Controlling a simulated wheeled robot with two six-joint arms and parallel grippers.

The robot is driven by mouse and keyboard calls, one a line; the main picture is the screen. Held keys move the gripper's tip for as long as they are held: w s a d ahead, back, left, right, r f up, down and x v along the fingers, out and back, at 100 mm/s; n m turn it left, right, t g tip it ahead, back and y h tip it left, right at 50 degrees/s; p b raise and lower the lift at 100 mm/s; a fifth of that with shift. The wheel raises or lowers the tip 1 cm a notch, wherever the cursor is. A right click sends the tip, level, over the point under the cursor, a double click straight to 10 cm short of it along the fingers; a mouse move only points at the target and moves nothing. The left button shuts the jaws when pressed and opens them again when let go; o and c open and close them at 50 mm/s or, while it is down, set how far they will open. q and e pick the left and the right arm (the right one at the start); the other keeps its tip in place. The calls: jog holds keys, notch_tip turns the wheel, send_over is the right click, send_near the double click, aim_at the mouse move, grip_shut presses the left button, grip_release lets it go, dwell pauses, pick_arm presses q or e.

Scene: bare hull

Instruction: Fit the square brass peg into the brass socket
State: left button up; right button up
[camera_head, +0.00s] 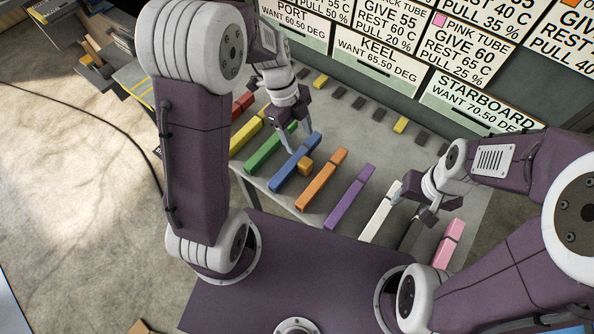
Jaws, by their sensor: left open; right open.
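A small brass-coloured block (305,166) sits on the grey table between the blue bar and the orange bar; it may be the square brass peg, but I cannot tell for sure. No brass socket can be made out clearly. My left gripper (296,138) is open, pointing down above the far end of the blue bar (292,166), just behind the block. Nothing shows between its fingers. My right gripper (411,206) is open over the right of the table, near the white bar (380,217) and a dark bar (409,235).
Coloured bars lie in a row, including green (266,152), orange (320,182), purple (348,198) and pink (449,240). Small dark pieces and two yellowish ones (320,81) (400,125) line the table's back. Lettered signs (380,60) stand behind. A cable lies on the floor at left.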

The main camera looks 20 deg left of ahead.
aim_at(305, 162)
pick_arm(q)
jog(key=p+x, duration=0.1)
jog(key=x, duration=0.3)
jog(key=shift+s+d+f, duration=0.1)
jog(key=shift+d+f, duration=0.05)
jog(key=shift+f, duration=0.5)
jog(key=p+x, duration=0.1)
jog(key=x, duration=0.3)
jog(key=shift+f+p, duration=0.15)
jog(key=shift+p, duration=0.25)
jog(key=shift+d+f, duration=0.1)
jog(key=shift+f, duration=0.25)
jog(key=c, duration=0.9)
grip_shut()
